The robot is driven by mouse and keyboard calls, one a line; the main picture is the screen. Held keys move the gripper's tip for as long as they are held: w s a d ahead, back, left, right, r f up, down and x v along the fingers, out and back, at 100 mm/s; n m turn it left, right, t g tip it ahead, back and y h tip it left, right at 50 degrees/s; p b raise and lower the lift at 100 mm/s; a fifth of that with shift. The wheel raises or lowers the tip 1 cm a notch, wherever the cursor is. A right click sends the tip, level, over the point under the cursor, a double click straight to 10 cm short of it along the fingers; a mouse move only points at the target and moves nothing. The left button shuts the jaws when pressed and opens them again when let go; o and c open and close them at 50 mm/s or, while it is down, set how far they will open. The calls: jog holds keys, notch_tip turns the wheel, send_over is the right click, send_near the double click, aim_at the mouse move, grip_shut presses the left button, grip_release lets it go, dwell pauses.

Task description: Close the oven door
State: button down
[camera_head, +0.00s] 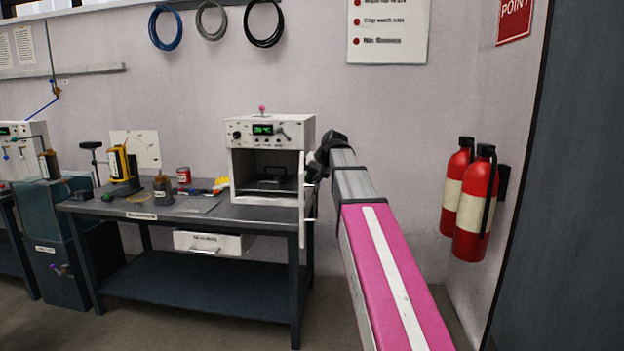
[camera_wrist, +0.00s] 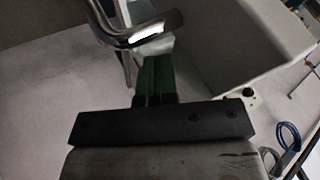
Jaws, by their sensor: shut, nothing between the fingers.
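The white oven (camera_head: 236,170) stands at the right end of the dark workbench (camera_head: 185,210), with a lit green display. Its front is open, and a dark tray or rack with a handle sits inside. The door (camera_head: 302,200) stands swung out at the oven's right side, seen nearly edge-on. My gripper (camera_head: 316,168) is just right of the door, partly hidden behind my wrist. In the wrist view the green fingertips (camera_wrist: 155,75) are together and empty, close to a curved metal handle (camera_wrist: 147,32). I cannot tell whether they touch it.
Bottles, a red can (camera_head: 183,175) and small tools lie on the bench left of the oven. Two red fire extinguishers (camera_head: 475,205) hang on the wall to the right. Coiled tubes (camera_head: 263,22) hang above. The floor between bench and extinguishers is partly covered by my arm.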

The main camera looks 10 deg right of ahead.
jog(key=w+a+m+t+h, duration=0.1)
jog(key=w+a+m+h, duration=0.2)
jog(key=a, duration=0.4)
jog(key=w+a+m+h, duration=0.1)
jog(key=w+a+m, duration=0.2)
jog(key=w+a, duration=0.35)
jog(key=w+a+m+t+h, duration=0.1)
jog(key=w+a+m, duration=0.15)
jog(key=a, duration=0.65)
jog(key=w+a+m+g+h, duration=0.1)
jog(key=w+a+m+h, duration=0.1)
jog(key=w, duration=0.9)
jog(key=w+a+m+g+h, duration=0.1)
jog(key=w+a+m+h, duration=0.2)
jog(key=w+m, duration=0.3)
jog(key=shift+w+a+m, duration=0.35)
jog(key=shift+w+a, duration=0.15)
jog(key=shift+w, duration=2.4)
jog(key=shift+s, duration=0.1)
